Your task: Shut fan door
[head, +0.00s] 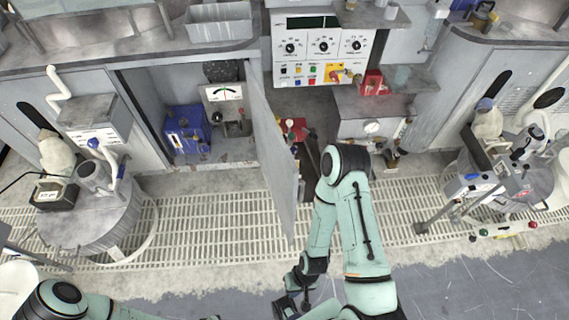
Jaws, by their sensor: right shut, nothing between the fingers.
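A tall grey door panel (272,155), which I take for the fan door, stands open. It juts out from the cabinet front toward me and shows nearly edge-on. An open bay with machinery lies on either side of it. My right arm bends in front of the bay to the right of the panel. My right gripper (289,304) is low near the bottom edge of the picture, below the panel's lower end and apart from it. It is shut and empty. My left arm shows at the bottom left, but its gripper is out of view.
Round polishing stations stand at left (92,215) and right (515,180). A pale floor grating (215,225) runs along the front; the grey floor before it looks clear.

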